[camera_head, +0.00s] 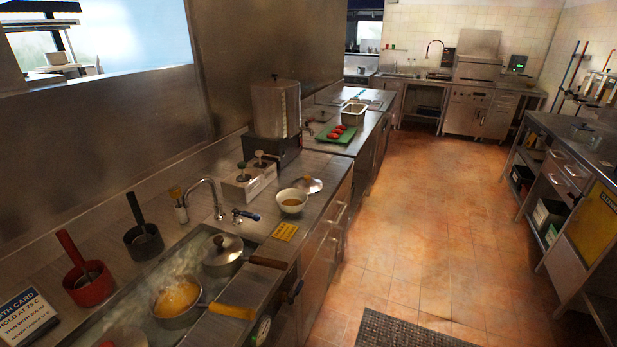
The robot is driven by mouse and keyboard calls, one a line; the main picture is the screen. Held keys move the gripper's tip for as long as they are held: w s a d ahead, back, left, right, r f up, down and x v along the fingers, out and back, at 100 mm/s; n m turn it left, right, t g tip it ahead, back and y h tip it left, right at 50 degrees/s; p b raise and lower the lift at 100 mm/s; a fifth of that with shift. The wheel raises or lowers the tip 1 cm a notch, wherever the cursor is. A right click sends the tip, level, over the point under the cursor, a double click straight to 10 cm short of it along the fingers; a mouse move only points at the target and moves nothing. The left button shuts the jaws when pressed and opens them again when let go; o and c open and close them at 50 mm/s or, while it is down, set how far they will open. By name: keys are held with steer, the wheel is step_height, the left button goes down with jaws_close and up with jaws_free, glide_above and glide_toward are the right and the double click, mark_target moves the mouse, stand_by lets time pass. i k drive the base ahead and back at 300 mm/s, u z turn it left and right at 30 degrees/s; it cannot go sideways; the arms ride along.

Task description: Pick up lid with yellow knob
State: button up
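A small silver lid (309,185) lies flat on the steel counter, just behind and right of a white bowl (291,201). Its small knob looks pale, and its exact colour is hard to tell at this size. A second metal lid (226,253) sits on a pot in the steaming water bath, and its knob looks dark brown. My gripper is not in view.
An open pan of orange food (177,299) sits in the bath, handle toward the counter edge. A tap (213,197), a yellow card (285,231) and a two-pump dispenser (249,183) are near the bowl. The tiled floor (420,220) is clear; a dark mat lies at front.

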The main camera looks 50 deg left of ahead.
mark_target(310, 184)
steer(key=u, duration=0.35)
steer(key=i, duration=2.1)
steer(key=u, duration=1.3)
steer(key=i, duration=1.05)
steer(key=u, duration=1.8)
steer(key=i, duration=0.5)
steer(key=u, duration=0.3)
